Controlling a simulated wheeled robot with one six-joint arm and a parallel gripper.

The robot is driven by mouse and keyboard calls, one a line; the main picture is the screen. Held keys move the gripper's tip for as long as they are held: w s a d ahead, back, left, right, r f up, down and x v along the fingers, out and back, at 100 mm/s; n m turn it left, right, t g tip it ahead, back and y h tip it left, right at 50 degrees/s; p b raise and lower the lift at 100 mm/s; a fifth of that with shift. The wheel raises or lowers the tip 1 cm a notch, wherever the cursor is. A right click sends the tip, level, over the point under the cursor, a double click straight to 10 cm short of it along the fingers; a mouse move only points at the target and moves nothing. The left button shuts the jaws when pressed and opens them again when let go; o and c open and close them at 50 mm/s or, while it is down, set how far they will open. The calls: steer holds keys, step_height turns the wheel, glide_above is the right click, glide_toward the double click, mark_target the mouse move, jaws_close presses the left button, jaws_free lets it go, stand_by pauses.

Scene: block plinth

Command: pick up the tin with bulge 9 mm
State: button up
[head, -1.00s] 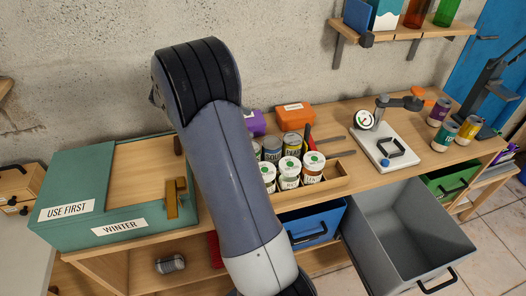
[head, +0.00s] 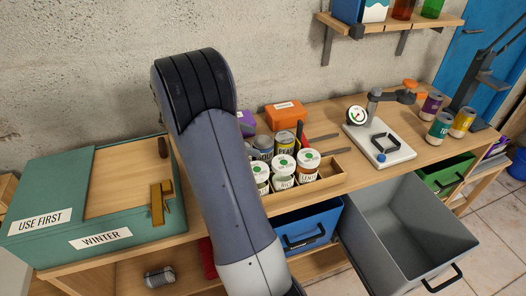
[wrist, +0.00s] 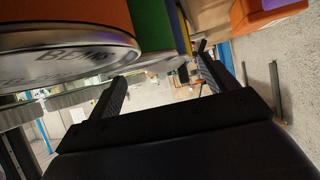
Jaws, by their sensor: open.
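In the head view several tins and white-lidded jars stand in a wooden tray (head: 326,178), including a yellow-labelled tin (head: 285,143) and a grey-blue tin (head: 263,146). A purple tin (head: 431,104), a teal tin (head: 439,128) and a yellow tin (head: 462,121) stand at the bench's right end. I cannot tell which tin has the 9 mm bulge. A silver tin end (wrist: 70,58) with blurred lettering is close beside the left finger.
A stand with a dial gauge (head: 357,115) sits on a white base (head: 402,154). A green box (head: 38,232) marked USE FIRST and WINTER is at left. An orange box (head: 286,115) is behind the tins. An open grey drawer (head: 383,243) juts out below. A shelf (head: 393,27) hangs above.

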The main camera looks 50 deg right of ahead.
mark_target(258, 140)
steer(key=p+x, duration=0.1)
steer(key=x, duration=0.2)
steer(key=shift+d, duration=0.5)
steer(key=shift+s+d+f, duration=0.35)
steer(key=shift+d+f, duration=0.05)
steer(key=shift+c, duration=0.4)
steer(key=c, duration=1.2)
